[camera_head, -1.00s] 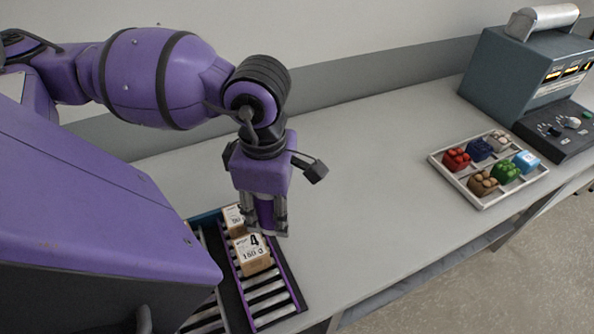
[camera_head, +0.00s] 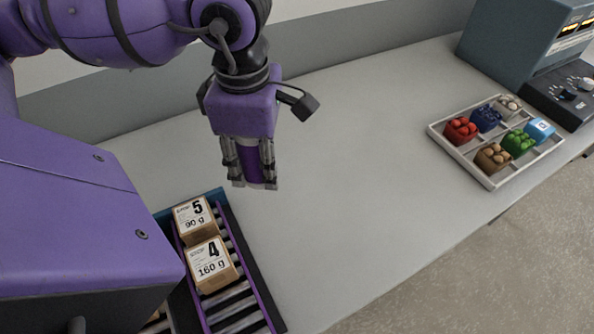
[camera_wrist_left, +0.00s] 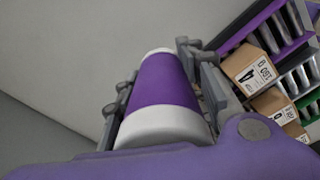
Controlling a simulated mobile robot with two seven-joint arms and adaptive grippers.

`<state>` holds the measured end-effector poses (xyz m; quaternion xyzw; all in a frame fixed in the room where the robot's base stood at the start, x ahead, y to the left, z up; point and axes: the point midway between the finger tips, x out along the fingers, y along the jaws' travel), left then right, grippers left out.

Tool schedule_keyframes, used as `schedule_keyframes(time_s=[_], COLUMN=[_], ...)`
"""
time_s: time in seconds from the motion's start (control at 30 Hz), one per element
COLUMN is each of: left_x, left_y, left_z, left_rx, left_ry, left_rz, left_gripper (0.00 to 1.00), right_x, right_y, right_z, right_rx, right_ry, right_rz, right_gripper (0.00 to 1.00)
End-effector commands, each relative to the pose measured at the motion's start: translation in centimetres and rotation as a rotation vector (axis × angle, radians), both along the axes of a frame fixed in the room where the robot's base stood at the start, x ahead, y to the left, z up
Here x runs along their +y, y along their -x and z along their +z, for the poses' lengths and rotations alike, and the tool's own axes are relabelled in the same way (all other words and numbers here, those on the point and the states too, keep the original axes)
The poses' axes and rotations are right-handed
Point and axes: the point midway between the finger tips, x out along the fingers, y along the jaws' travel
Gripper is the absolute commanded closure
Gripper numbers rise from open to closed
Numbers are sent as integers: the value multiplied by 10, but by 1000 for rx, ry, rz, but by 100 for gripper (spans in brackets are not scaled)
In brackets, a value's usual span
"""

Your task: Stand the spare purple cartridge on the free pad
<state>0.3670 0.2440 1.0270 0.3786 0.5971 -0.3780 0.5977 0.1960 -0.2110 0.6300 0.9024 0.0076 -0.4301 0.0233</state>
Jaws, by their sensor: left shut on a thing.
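A purple cartridge with white ends (camera_wrist_left: 164,95) is between the fingers of my left gripper (camera_wrist_left: 160,85) in the left wrist view. In the head view my left gripper (camera_head: 251,178) points down and is shut on the cartridge (camera_head: 253,166), whose purple side shows between the fingers. The gripper is over the grey worktop, behind and right of the boxes. I cannot see the free pad in either view. My right gripper is not in view.
Cardboard boxes marked 5 (camera_head: 194,221) and 4 (camera_head: 211,265) sit on a roller track (camera_head: 262,314) at lower left. A white divided tray (camera_head: 488,181) with several coloured pieces lies at right, near a blue-grey machine (camera_head: 500,50). The middle worktop (camera_head: 360,180) is clear.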

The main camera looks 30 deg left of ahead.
Motion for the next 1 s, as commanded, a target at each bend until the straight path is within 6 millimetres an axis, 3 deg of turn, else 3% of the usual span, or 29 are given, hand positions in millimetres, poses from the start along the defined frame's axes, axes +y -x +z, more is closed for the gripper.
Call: schedule_keyframes(time_s=[0.13,0.4,0.67,0.87,1.0], left_x=[-7,-10,-11,-11,-11], left_y=[-33,-67,-80,-82,-82], left_z=[-16,-59,-71,-102,-103], left_rx=[1,3,0,3,-2], left_ry=[8,4,2,1,1], left_rz=[0,0,-1,-1,0], left_gripper=[95,95,95,95,95], right_x=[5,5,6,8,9], right_y=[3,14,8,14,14], right_z=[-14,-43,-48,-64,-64], right_rx=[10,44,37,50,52], right_ry=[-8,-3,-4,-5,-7], right_rz=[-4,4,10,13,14], right_gripper=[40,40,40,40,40])
